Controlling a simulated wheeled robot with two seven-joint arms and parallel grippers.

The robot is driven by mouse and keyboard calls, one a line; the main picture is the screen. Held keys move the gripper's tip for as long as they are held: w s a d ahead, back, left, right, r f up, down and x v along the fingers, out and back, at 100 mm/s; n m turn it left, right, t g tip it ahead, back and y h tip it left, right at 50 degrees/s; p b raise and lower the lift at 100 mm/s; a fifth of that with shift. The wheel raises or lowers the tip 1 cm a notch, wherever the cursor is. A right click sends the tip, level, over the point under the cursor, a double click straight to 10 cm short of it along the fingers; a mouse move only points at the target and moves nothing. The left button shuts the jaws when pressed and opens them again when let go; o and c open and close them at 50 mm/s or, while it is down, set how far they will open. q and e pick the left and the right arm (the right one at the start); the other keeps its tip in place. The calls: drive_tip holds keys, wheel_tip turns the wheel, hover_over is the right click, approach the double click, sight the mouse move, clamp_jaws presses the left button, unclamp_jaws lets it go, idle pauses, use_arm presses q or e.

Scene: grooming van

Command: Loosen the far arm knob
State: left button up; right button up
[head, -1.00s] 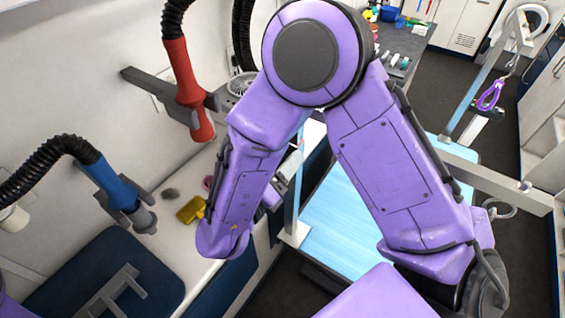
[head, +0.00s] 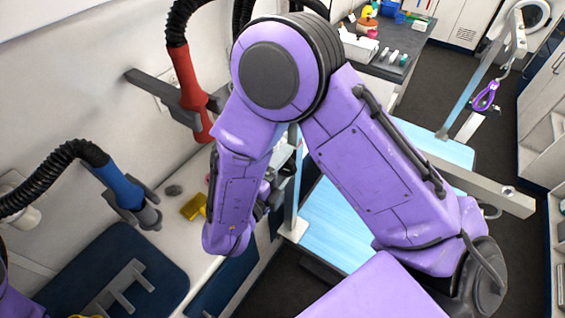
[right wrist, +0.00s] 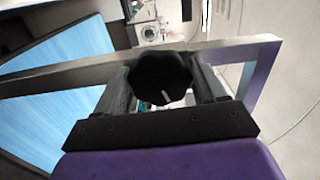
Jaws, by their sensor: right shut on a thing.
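A black lobed knob (right wrist: 161,78) with a pale mark sits at a pale metal bar (right wrist: 60,77) in the right wrist view. My right gripper (right wrist: 163,88) has one finger on each side of the knob and is shut on it. In the head view my right gripper (head: 284,168) is mostly behind my purple forearm, beside a pale blue upright post (head: 294,205); the knob is hidden there. The blue-topped grooming table (head: 335,225) lies right of that post. My left gripper is not in view.
A second post (head: 470,95) and a pale crossbar (head: 490,190) stand at the right, with a purple loop (head: 486,97) hanging near. Red (head: 188,85) and blue (head: 122,187) dryer nozzles hang at the left wall. A yellow item (head: 193,207) lies on the counter.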

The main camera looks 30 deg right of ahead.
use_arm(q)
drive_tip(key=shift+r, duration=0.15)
use_arm(e)
drive_tip(key=shift+w+r+n, duration=0.1)
drive_tip(key=shift+r+n, duration=0.05)
drive_tip(key=shift+n, duration=0.15)
drive_tip(key=o, duration=1)
